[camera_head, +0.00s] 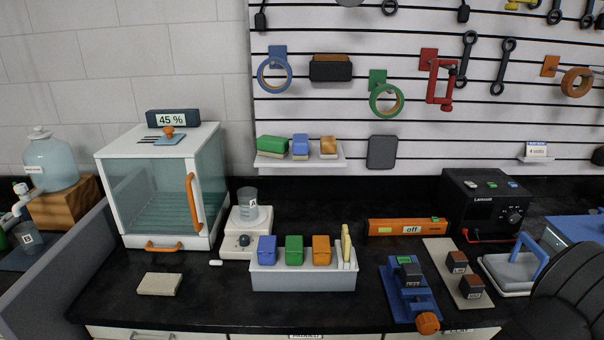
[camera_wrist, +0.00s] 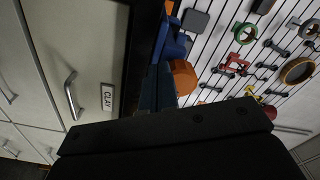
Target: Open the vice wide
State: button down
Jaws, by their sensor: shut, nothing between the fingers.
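The blue vice (camera_head: 397,301) stands on the black bench at the front right, with its orange knob (camera_head: 428,323) facing the bench's front edge. In the wrist view the orange knob (camera_wrist: 184,77) and part of the blue vice (camera_wrist: 170,42) show just beyond my gripper (camera_wrist: 159,80). My gripper is shut and empty. The dark fingers overlap the vice in that view, and contact cannot be told. In the head view the fingers cannot be made out.
A tray of coloured blocks (camera_head: 300,281) stands left of the vice. A beige board (camera_head: 437,250) with two brown blocks is close on its right, then a grey press with a blue handle (camera_head: 510,270). My dark arm fills the lower right corner. Drawers (camera_wrist: 85,60) lie below the bench.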

aim_at(427, 324)
jog(key=s, duration=0.4)
jog(key=shift+s, duration=0.2)
jog(key=shift+r, duration=0.1)
jog(key=w+a+r, duration=0.1)
jog(key=w+r, duration=0.2)
jog(key=w, duration=0.3)
jog(key=shift+a, duration=0.25)
dwell(0.4)
jog(key=shift+d, duration=0.2)
dwell(0.7)
